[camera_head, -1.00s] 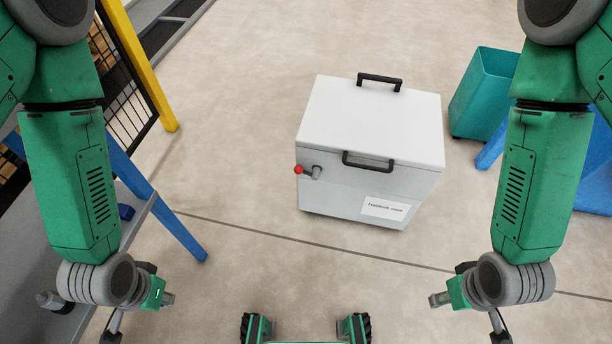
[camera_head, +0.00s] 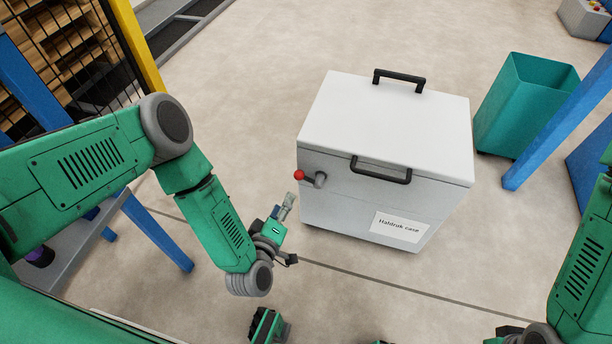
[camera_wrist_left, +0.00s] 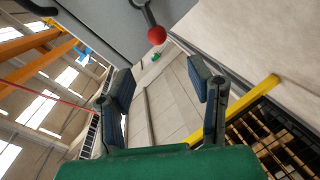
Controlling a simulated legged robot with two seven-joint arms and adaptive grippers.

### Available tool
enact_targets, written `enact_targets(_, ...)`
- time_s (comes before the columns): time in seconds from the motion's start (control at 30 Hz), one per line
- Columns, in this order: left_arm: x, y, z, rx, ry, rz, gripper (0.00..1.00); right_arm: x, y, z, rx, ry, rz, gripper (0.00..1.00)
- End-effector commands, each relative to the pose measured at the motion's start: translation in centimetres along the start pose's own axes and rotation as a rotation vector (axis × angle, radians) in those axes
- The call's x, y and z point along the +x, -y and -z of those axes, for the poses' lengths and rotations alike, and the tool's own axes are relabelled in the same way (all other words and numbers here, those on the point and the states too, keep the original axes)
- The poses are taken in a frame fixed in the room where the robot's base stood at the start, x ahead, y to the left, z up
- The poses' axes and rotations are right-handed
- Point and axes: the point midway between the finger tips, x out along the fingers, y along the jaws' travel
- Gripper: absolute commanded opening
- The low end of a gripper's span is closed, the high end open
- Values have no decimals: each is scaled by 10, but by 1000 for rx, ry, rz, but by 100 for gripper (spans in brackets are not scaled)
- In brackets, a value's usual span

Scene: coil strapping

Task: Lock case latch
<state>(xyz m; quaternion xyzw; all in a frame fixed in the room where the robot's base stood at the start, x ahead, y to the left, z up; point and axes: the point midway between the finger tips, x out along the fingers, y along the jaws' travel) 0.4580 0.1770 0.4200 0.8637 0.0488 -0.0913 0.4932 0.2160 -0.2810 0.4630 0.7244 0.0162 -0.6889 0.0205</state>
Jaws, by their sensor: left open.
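The white case (camera_head: 385,125) stands closed on the floor, with black handles and a label on its front. Its latch (camera_head: 310,177) is a grey lever with a red knob at the front left corner. The lever points left in the head view. My left gripper (camera_head: 287,203) is just left of the case, below and apart from the latch. In the left wrist view the red knob (camera_wrist_left: 156,35) shows beyond the open, empty fingers (camera_wrist_left: 162,85). My right arm is at the lower right edge of the head view; its fingers are not visible.
A teal bin (camera_head: 522,105) and a blue post (camera_head: 560,125) stand right of the case. A grey bench (camera_head: 75,245) with blue legs and a yellow-posted mesh fence (camera_head: 137,45) are at left. The floor around the case front is clear.

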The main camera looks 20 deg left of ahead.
Motion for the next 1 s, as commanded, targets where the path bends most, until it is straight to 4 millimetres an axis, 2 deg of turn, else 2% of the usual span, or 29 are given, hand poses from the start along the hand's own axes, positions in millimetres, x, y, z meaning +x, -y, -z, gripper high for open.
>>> enact_targets(0.4, 86, -1, -3, 7, -1, -2, 47, 36, 0, -2, 0, 1, 0, 40)
enact_targets(0.53, 107, -1, -3, 6, 0, -2, 47, 44, 0, -3, 1, 1, 0, 40)
enact_targets(0.7, 123, -1, -2, 5, 3, 0, 47, 50, 0, -3, 0, 1, 0, 40)
enact_targets(1.0, 127, -3, -2, 7, 3, 0, 47, 50, 0, -3, 0, 0, 0, 40)
